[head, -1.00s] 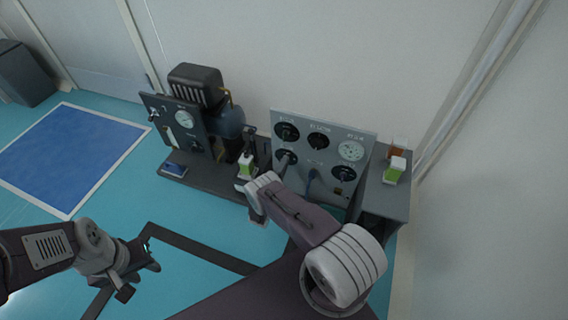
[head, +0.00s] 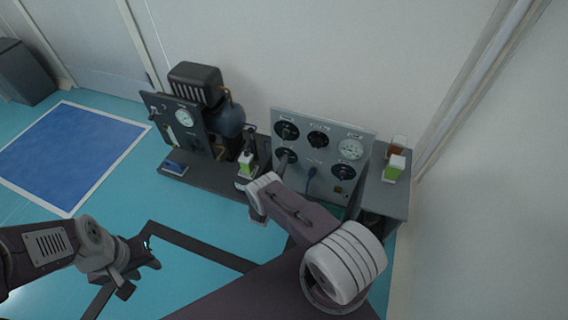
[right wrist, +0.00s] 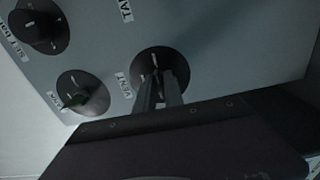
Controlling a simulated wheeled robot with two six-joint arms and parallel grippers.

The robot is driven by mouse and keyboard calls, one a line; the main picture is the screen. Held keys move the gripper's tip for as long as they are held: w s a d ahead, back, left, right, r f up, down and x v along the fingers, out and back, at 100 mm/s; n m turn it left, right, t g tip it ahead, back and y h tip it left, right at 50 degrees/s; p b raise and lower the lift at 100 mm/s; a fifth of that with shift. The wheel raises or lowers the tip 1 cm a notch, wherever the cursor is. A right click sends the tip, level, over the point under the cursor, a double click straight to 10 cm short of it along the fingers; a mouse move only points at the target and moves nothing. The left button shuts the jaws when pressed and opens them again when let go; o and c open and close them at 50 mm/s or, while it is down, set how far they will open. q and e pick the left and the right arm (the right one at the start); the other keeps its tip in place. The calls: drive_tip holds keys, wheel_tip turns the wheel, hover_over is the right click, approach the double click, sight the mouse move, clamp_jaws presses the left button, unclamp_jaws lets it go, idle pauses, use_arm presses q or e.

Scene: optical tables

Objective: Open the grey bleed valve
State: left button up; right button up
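The grey upright panel (head: 320,118) carries several round black dials. My right gripper (head: 283,163) reaches its lower left dial (head: 287,155) in the head view. In the right wrist view this dial (right wrist: 171,60) has a label that seems to read VENT and a small grey handle; I take it for the bleed valve. The two fingers of my right gripper (right wrist: 158,88) are close together at the handle, with a narrow dark gap. Whether they grip it is not clear. My left gripper (head: 150,254) hangs over the floor at the lower left, empty, its fingers apart.
A dark pump unit (head: 197,88) on a low black base stands left of the panel, with a green and white container (head: 246,163) near it. A side stand (head: 385,197) on the right holds another green and white container (head: 395,168). Open floor lies left.

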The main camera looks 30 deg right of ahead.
drive_tip(key=shift+o, duration=0.8)
drive_tip(key=p+v, duration=0.3)
drive_tip(key=v, duration=0.6)
